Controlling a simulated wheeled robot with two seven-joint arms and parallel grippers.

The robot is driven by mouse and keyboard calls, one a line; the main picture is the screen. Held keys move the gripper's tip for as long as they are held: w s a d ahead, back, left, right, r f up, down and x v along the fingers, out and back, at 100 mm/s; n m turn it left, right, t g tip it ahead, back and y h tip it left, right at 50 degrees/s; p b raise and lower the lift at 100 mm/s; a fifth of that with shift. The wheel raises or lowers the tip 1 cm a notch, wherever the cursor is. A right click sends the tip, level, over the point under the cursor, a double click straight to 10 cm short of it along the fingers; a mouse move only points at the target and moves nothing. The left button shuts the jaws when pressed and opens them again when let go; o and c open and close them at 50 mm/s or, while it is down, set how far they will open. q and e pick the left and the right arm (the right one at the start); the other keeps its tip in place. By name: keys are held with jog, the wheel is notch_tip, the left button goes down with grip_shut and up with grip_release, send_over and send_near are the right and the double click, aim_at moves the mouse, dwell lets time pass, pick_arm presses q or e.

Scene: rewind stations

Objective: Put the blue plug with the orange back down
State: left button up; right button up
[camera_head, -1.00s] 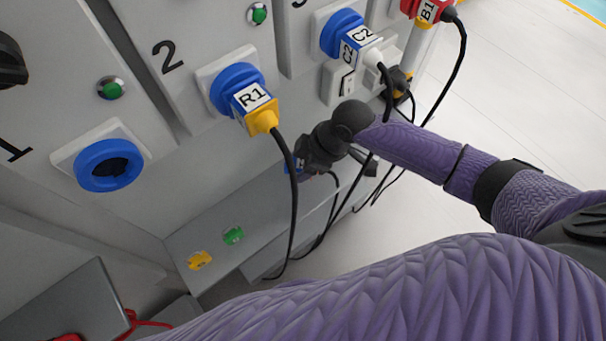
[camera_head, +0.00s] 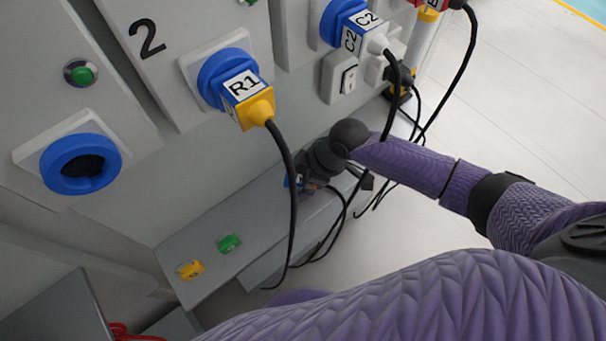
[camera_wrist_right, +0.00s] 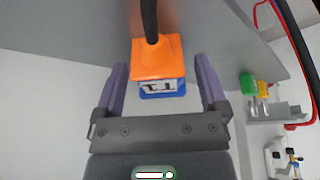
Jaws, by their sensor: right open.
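The blue plug with the orange back (camera_wrist_right: 160,62) shows in the right wrist view, with a white label, an orange back and a black cable leaving it. My right gripper (camera_wrist_right: 162,82) is open, with one purple finger on each side of the plug and a visible gap on both sides. In the head view my right gripper (camera_head: 306,176) is low at the grey ledge (camera_head: 215,262). It hides most of the plug there, and only a bit of blue shows. I cannot tell how firmly the plug rests on the ledge. My left gripper is out of view.
The C2 plug (camera_head: 362,35) is at the upper right. An empty blue socket (camera_head: 52,170) is left.

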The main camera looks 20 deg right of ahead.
pick_arm(q)
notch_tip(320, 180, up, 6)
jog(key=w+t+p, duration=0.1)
jog(key=p, duration=0.5)
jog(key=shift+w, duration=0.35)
pick_arm(e)
jog(key=v, duration=1.2)
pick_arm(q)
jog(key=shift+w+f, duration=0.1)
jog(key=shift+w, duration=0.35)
pick_arm(e)
jog(key=shift+r, duration=0.15)
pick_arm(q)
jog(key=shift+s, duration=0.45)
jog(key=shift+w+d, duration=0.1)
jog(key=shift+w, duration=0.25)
